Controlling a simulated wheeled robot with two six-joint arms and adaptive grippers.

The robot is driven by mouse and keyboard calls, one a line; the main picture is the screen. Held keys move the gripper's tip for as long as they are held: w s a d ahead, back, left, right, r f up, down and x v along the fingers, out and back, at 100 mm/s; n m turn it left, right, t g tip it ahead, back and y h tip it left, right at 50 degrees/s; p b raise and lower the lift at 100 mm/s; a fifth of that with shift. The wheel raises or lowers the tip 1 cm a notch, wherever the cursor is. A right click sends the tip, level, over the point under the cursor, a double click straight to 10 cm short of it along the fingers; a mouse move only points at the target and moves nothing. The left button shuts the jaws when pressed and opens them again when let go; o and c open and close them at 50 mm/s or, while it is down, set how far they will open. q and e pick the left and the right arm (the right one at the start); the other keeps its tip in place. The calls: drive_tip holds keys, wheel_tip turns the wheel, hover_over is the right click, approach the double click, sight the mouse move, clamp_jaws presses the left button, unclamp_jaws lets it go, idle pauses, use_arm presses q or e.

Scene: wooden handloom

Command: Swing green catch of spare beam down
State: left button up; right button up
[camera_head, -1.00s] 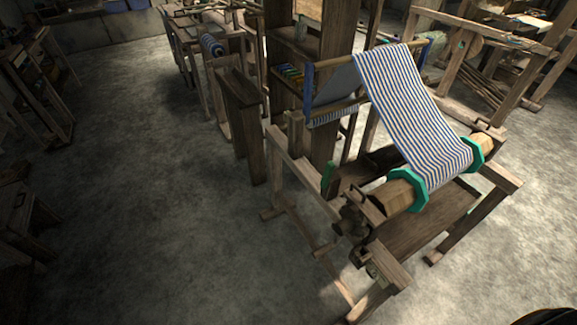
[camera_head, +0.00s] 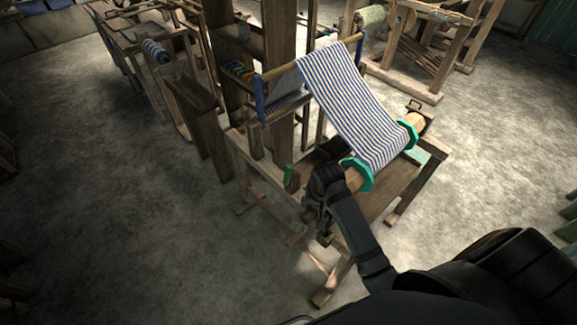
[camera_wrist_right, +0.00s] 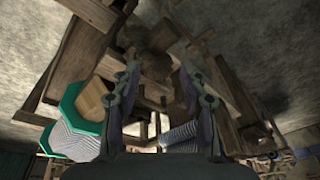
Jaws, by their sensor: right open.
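A small green piece, which looks like the catch (camera_head: 289,174), stands upright on the left side of the loom in the head view. A wooden beam (camera_head: 354,180) with green discs carries striped cloth. My right gripper (camera_head: 322,190) is at the loom's near left corner, just right of the green piece and left of the beam's near end. In the right wrist view its two fingers (camera_wrist_right: 160,70) are spread apart, with dark wooden parts beyond them. I cannot make out the catch in the wrist view. My left gripper is not in view.
The striped cloth (camera_head: 350,100) slopes from an upper bar down to the beam. My right forearm covers part of the loom's near frame. Dark wooden posts (camera_head: 281,80) rise behind the green piece. The floor (camera_head: 110,200) to the left is clear.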

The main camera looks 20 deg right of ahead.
sight(291, 168)
drive_tip(key=w+r+m, duration=0.2)
drive_tip(key=w+m, duration=0.1)
drive_tip(key=w, duration=0.2)
drive_tip(key=w+a+r+m, duration=0.1)
drive_tip(key=w+r+m, duration=0.1)
drive_tip(key=w, duration=0.3)
drive_tip(key=w+r+m+g+y, duration=0.1)
drive_tip(key=w+r+m, duration=0.2)
drive_tip(key=w+r, duration=0.1)
drive_tip(key=shift+w+a+m, duration=0.2)
drive_tip(key=shift+w+m, duration=0.1)
drive_tip(key=shift+w, duration=0.35)
drive_tip(key=f, duration=0.3)
drive_tip(key=w+f+p, duration=0.1)
drive_tip(key=f, duration=0.6)
drive_tip(key=shift+w+a+f, duration=0.1)
drive_tip(key=shift+w+a, duration=0.1)
drive_tip(key=shift+a, duration=0.05)
clamp_jaws()
